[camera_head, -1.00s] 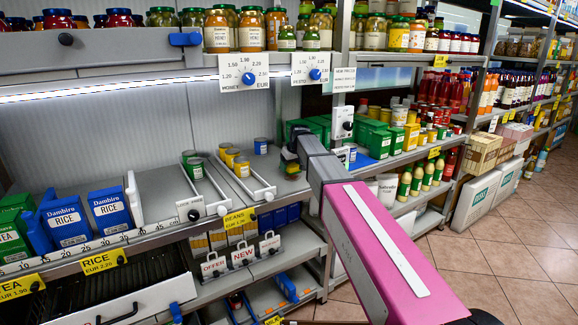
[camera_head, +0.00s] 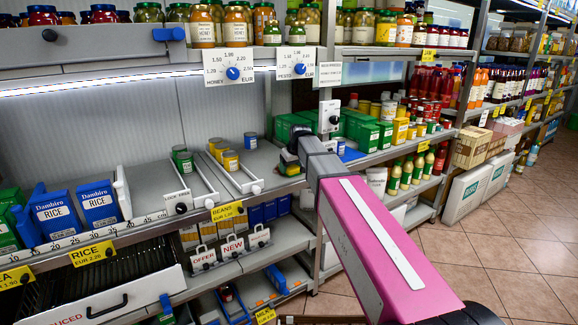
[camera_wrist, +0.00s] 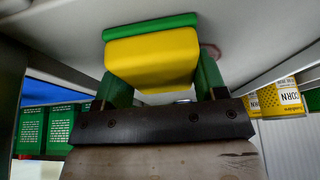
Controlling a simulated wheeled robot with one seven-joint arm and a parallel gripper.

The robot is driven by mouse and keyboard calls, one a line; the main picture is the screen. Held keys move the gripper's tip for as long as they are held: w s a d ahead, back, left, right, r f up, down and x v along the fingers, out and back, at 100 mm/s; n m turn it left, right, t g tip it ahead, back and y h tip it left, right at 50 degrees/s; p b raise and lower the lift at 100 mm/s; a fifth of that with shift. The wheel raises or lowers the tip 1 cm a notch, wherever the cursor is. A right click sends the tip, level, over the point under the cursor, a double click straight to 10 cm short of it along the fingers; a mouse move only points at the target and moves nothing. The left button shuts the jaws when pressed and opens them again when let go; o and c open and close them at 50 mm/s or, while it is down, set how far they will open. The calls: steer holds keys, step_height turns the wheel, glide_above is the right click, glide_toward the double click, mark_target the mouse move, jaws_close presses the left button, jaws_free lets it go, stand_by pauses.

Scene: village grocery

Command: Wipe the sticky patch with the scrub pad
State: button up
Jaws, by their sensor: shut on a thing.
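My gripper (camera_wrist: 165,95) is shut on the scrub pad (camera_wrist: 152,57), a yellow block with a green layer on its far side. The green layer is against or very close to a pale grey surface in the wrist view; I cannot tell if it touches. A small brownish-pink round patch (camera_wrist: 211,52) shows on that surface just right of the pad, partly hidden by it. In the head view my gripper (camera_head: 289,160) is at the right end of the middle shelf, beside the upright post. The pad and patch are not clear there.
Cans (camera_head: 230,160) stand between dividers left of the gripper, with a lone can (camera_head: 250,140) behind. Green boxes (camera_head: 365,133) stand to the right past the post (camera_head: 326,110). Corn cans (camera_wrist: 288,95) are on the right in the wrist view. Jars line the shelf above.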

mark_target(276, 162)
steer(key=shift+s+d, duration=0.3)
steer(key=shift+s, duration=0.3)
steer(key=shift+w, duration=0.4)
steer(key=shift+w+a+r, duration=0.2)
steer(key=shift+w+a, duration=0.6)
steer(key=shift+w, duration=0.2)
steer(key=shift+w+a+f, duration=0.2)
steer(key=shift+w+f, duration=0.05)
steer(key=shift+w, duration=0.05)
steer(key=shift+w+a+r, duration=0.2)
steer(key=shift+w+a, duration=0.2)
steer(key=shift+w, duration=0.25)
steer(key=shift+w+a+f, duration=0.15)
steer(key=shift+w+a, duration=0.05)
steer(key=shift+w, duration=0.1)
steer(key=shift+w+a, duration=0.5)
steer(key=shift+w, duration=0.25)
steer(key=shift+w+a, duration=0.45)
steer(key=shift+w, duration=0.25)
steer(key=shift+w+a, duration=0.5)
steer(key=shift+w, duration=0.25)
steer(key=shift+a+r, duration=0.1)
steer(key=shift+r, duration=0.15)
step_height(276, 162, up, 8)
steer(key=shift+f, duration=0.25)
steer(key=shift+s, duration=0.1)
